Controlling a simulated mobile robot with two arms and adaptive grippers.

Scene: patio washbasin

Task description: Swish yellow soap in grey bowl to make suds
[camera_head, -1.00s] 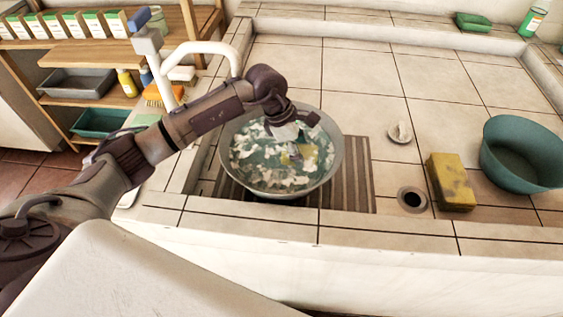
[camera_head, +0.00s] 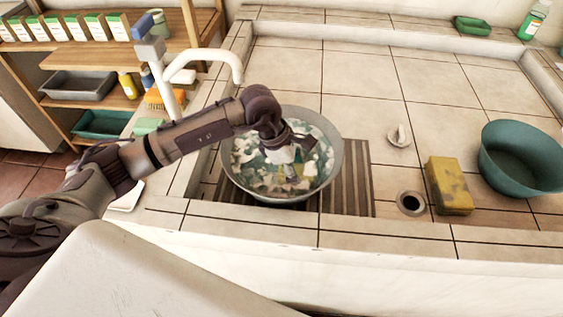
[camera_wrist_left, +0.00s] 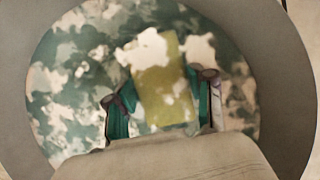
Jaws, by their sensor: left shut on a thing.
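The grey bowl (camera_head: 334,160) sits on a slatted rack in the washbasin. It holds green water with many whitish patches of foam on the surface. My left gripper (camera_head: 289,174) reaches down inside the bowl, into the water. In the left wrist view the yellow soap (camera_wrist_left: 163,92) is a flat block between the two fingertips (camera_wrist_left: 163,98), with foam covering parts of it. The gripper is shut on the soap. In the head view the soap is mostly hidden by the gripper and foam. My right gripper is not in view.
A brown slatted rack (camera_head: 357,185) lies under the bowl. The white tap (camera_head: 205,55) stands behind my left arm. To the right are a drain hole (camera_head: 411,203), a white plug (camera_head: 399,135), a yellow sponge (camera_head: 450,187) and a teal basin (camera_head: 520,165).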

